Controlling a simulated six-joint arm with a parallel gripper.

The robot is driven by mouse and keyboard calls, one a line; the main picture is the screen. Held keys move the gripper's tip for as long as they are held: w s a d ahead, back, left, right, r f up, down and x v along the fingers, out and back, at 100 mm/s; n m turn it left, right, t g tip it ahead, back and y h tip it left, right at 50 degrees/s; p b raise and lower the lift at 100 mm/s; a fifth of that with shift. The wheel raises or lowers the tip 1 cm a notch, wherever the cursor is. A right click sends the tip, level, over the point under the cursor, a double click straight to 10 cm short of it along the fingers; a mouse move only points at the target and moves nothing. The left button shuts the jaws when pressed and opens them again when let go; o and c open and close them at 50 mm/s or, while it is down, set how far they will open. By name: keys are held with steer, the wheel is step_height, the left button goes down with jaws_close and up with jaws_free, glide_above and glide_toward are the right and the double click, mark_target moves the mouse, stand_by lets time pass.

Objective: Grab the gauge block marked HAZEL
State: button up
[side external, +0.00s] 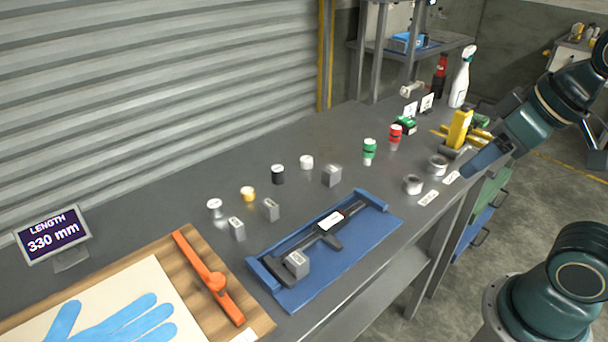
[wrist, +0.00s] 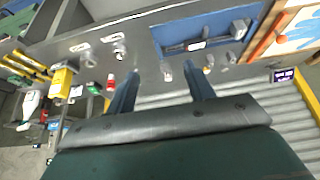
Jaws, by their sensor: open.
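Several small grey gauge blocks show in the side view. One block (side external: 332,176) stands alone near the middle of the bench. Two more, a block (side external: 270,209) and a block (side external: 237,229), stand close together farther left. Another block (side external: 297,263) sits on the caliper in the blue tray (side external: 367,240). Their markings are too small to read, so I cannot tell which is HAZEL. My gripper (side external: 485,160) is at the right, over the bench's right part, apart from the blocks. In the wrist view my gripper (wrist: 161,70) has its two fingers apart with nothing held between them.
Small weights and pots, including a black one (side external: 277,174) and a yellow one (side external: 248,193), stand around the blocks. Green and red stacks (side external: 369,151), grey rings (side external: 413,184) and a yellow tool (side external: 459,130) lie nearer my arm. A shutter wall (side external: 150,80) closes the back.

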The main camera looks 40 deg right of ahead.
steer(key=n+g+y, duration=0.4)
steer(key=n+g, duration=0.2)
steer(key=n, duration=1.2)
glide_above(298, 258)
steer(key=d, duration=0.3)
step_height(298, 258, down, 13)
steer(key=shift+a+f, duration=0.2)
steer(key=shift+a, duration=0.05)
steer(key=shift+f, duration=0.1)
steer(key=shift+y, duration=0.3)
steer(key=shift+x, duration=2.5)
steer(key=shift+w, duration=0.15)
